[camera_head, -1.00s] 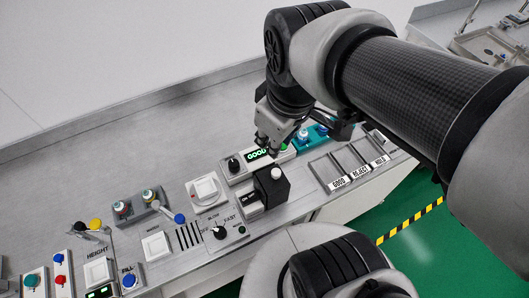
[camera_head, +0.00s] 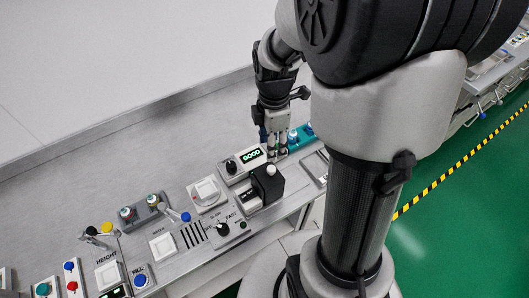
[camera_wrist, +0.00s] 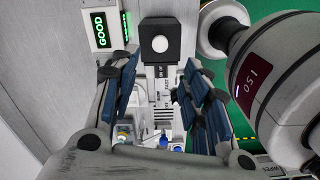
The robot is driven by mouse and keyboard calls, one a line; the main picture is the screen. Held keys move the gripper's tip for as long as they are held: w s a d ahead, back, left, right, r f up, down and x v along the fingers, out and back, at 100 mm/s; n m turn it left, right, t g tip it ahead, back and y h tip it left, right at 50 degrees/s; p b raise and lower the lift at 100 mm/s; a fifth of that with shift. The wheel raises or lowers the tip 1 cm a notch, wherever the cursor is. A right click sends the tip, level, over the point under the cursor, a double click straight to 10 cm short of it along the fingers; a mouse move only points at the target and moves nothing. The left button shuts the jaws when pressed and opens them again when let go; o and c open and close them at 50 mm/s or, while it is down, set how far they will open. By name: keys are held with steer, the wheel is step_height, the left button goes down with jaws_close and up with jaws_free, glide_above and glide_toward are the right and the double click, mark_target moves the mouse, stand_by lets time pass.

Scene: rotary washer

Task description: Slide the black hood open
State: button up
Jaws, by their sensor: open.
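The black hood (camera_head: 268,184) is a small dark box with a white round knob (camera_head: 271,170) on top. It sits on the grey panel just in front of the GOOD display. In the wrist view the hood (camera_wrist: 174,28) shows at the top centre, just past the fingertips and roughly in line with the gap between them. My gripper (camera_head: 277,153) points down beside the right end of the display, behind the hood and apart from it. The gripper (camera_wrist: 158,90) is open and empty, with its blue pads on both sides.
The GOOD display box (camera_head: 243,163) stands close to my gripper. A teal block with blue buttons (camera_head: 300,137) is just to its right. The grey surface behind is clear.

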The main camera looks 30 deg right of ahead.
mark_target(272, 167)
step_height(272, 167, down, 11)
steer(key=shift+b, duration=1.25)
steer(key=shift+c, duration=0.3)
jaws_close()
steer(key=shift+d, duration=0.1)
